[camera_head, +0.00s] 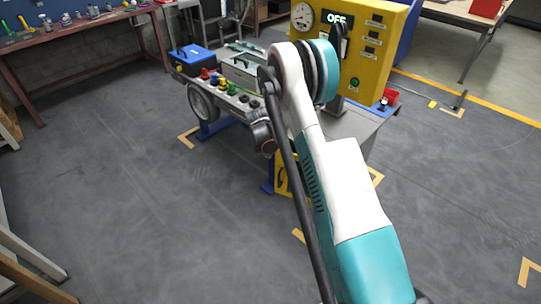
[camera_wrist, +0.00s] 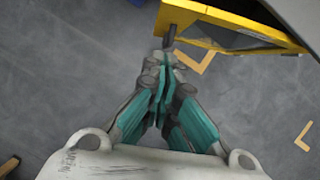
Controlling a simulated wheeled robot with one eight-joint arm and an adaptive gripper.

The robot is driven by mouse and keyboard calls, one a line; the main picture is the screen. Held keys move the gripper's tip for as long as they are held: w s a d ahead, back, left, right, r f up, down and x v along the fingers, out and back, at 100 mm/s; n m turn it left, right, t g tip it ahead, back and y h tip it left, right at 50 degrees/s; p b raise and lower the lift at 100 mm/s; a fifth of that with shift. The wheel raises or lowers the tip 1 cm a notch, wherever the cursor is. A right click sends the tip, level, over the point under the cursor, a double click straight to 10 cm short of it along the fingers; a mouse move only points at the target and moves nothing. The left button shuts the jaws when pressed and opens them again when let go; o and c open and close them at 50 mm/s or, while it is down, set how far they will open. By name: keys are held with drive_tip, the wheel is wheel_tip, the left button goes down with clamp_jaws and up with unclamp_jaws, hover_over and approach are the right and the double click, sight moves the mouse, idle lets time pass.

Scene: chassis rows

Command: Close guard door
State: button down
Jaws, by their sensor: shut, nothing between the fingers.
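A yellow frame that looks like the guard door (camera_wrist: 215,17) crosses the top right of the wrist view, with an open gap between its bars. A dark stub, perhaps its handle (camera_wrist: 169,36), sticks out from its left end toward my gripper. My gripper (camera_wrist: 164,60) is shut and empty, its tips just below that stub; I cannot tell whether they touch it. In the head view a yellow part of the door (camera_head: 283,178) shows low beside the machine, mostly hidden behind my arm. My gripper is not clearly seen there.
A yellow control panel (camera_head: 372,50) with a gauge and an "OFF" display stands on the machine. A blue toolbox (camera_head: 192,58) sits at the bench's left end. A workbench (camera_head: 75,38) stands at the back left.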

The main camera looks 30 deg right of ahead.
drive_tip(key=w+d+f+b, duration=0.4)
drive_tip(key=d+f, duration=0.1)
drive_tip(key=f, duration=0.2)
drive_tip(key=shift+w+d+f, duration=0.15)
drive_tip(key=shift+w+f, duration=0.15)
